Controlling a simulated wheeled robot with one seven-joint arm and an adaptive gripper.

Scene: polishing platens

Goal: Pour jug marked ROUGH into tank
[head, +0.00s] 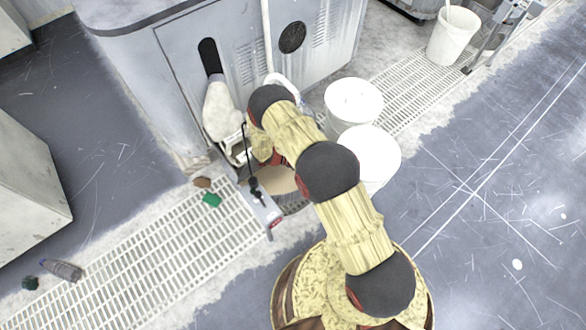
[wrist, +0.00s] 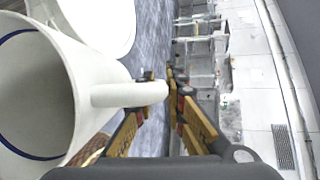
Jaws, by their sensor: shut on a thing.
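In the wrist view my gripper (wrist: 160,84) is shut on the handle of a white jug (wrist: 82,75). The jug's wide mouth faces the left side of that picture, and a dark blue line runs inside its rim. No marking shows on the visible side, so I cannot read ROUGH. In the head view my arm hides most of the gripper. A white curved shape (head: 284,82) shows beside the arm's far joint; I cannot tell if it is the jug. A round tan surface (head: 272,181) lies below the wrist, partly covered; I cannot tell if it is the tank.
Two white buckets (head: 352,101) (head: 377,151) stand close right of my arm. A grey cabinet (head: 236,58) is behind. A floor grating (head: 160,254) runs along the left, with a green block (head: 211,200) and a dark bottle (head: 62,270). Open floor (head: 500,190) lies right.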

